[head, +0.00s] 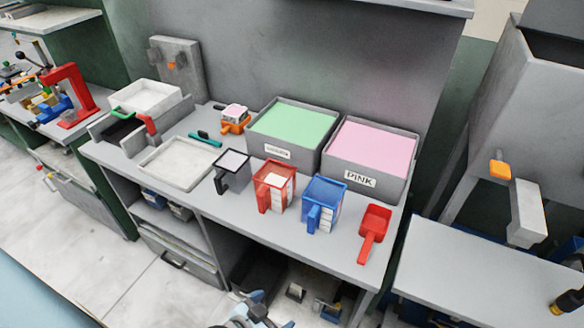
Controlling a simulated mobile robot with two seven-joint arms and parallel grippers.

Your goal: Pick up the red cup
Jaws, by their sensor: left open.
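The red cup (273,188) is a square, open-topped cup with a handle on its near side and white marks on its side. It stands upright on the grey bench (225,205), between a dark grey cup (233,172) and a blue cup (322,204). My left gripper (250,304) is low at the bottom edge, in front of and below the bench top. It is open, well apart from the red cup, and partly cut off by the frame. My right gripper is not in view.
Bins of green (290,126) and pink (369,150) material stand behind the cups. A red scoop (373,230) lies right of the blue cup. A shallow grey tray (179,163) sits at the left. The bench in front of the red cup is clear.

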